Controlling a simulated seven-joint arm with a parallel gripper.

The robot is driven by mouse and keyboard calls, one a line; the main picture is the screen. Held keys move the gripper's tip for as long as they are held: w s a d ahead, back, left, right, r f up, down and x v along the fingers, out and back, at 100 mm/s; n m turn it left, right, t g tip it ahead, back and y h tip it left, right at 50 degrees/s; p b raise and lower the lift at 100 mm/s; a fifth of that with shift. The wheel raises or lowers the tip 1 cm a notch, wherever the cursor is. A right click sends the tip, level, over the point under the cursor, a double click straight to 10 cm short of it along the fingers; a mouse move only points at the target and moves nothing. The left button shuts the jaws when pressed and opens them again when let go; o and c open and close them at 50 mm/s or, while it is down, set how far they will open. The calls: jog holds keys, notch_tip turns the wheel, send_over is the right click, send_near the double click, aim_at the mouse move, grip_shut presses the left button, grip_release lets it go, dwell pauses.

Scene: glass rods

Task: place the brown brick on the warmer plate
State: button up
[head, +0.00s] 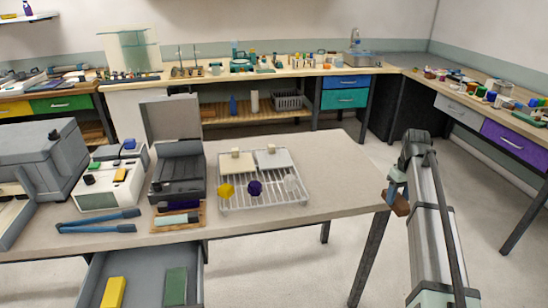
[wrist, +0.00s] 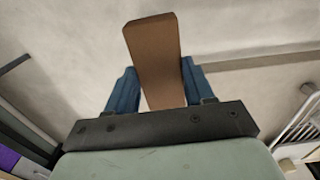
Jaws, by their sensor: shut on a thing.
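The brown brick (wrist: 154,58) is clamped between the two blue fingers of my gripper (wrist: 158,82) and sticks out past their tips. In the head view the brick (head: 399,208) hangs below my gripper (head: 395,190), just off the right end of the table, over the floor. A dark grey device with its lid raised (head: 178,172) stands on the table, well to the left of the gripper. It may be the warmer, but I cannot tell for certain which surface is the warmer plate.
A wire rack (head: 262,205) with pale blocks and yellow and purple pieces stands between the device and my gripper. Blue tongs (head: 98,222) and a white box (head: 108,190) lie left. An open drawer (head: 140,282) holds yellow and green bricks. The table's right part is clear.

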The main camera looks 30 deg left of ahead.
jog(key=s+a+r+n, duration=0.2)
jog(key=a+n, duration=0.1)
jog(key=a, duration=1)
jog(key=s+a+r+n, duration=0.1)
jog(key=a+r+n, duration=0.15)
jog(key=a, duration=1.05)
jog(key=s+a+r+n, duration=0.2)
jog(key=a+n, duration=0.2)
jog(key=a, duration=1)
jog(key=s+a+r+n, duration=0.2)
jog(key=s+a, duration=0.3)
jog(key=a, duration=0.4)
jog(key=s+a+r+n, duration=0.15)
jog(key=s+a, duration=0.35)
jog(key=a, duration=0.5)
jog(key=n, duration=0.5)
send_over(178, 171)
jog(key=shift+d+f, duration=0.15)
jog(key=shift+f, duration=3.6)
jog(key=shift+f, duration=0.1)
jog(key=o, duration=1.2)
